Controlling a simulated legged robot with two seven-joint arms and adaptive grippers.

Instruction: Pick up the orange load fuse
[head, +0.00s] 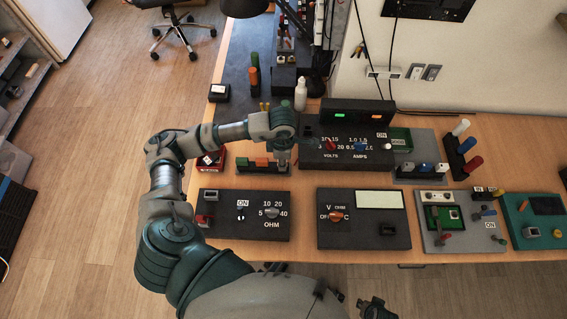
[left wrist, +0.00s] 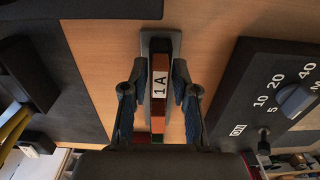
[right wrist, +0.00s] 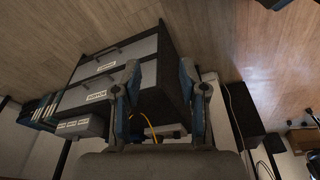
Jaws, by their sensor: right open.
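A dark fuse rack (head: 262,172) on the bench holds a green block (head: 242,162) and an orange block (head: 262,161); my left gripper (head: 283,155) covers its right end. My left gripper (left wrist: 160,95) is open with one finger on each side of the fuse, gaps showing on both sides. Its lower end is partly hidden by the gripper. My right gripper (head: 377,308) is open, away from the bench; its fingers frame nothing held (right wrist: 160,88).
A volts/amps supply (head: 345,150) stands right of the rack. An ohm box (head: 243,214) and a meter (head: 362,218) lie nearer the front edge. A red-and-black part (head: 211,160) is left of the rack. Drawers (right wrist: 115,78) fill the right wrist view.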

